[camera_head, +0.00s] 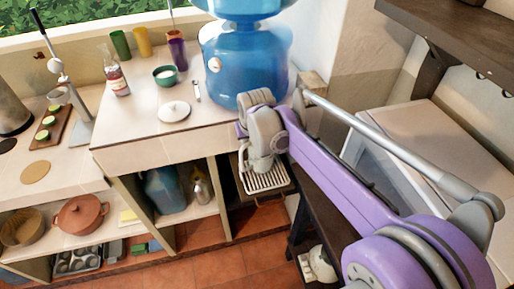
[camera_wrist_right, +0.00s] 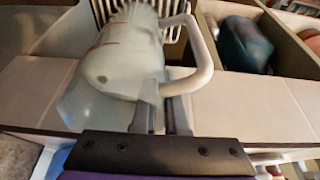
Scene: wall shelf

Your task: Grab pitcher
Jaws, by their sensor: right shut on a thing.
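The pitcher (camera_wrist_right: 118,72) is pale, grey-white and rounded, with a loop handle (camera_wrist_right: 205,62) on its right side in the right wrist view. My right gripper (camera_wrist_right: 163,104) is shut on the lower part of the handle, close to the pitcher's body. In the head view my right gripper (camera_head: 262,158) is in front of the counter's right end, above a white wire rack. I cannot clearly separate the pitcher from my wrist there. My left gripper is in neither view.
The white wire rack (camera_head: 266,182) sits just below my right gripper. The tiled counter (camera_head: 140,128) holds a large blue water jug (camera_head: 243,62), cups, a bottle and a bowl. A blue container (camera_head: 164,191) stands in the open shelf below. A dark wall shelf (camera_head: 440,28) is at upper right.

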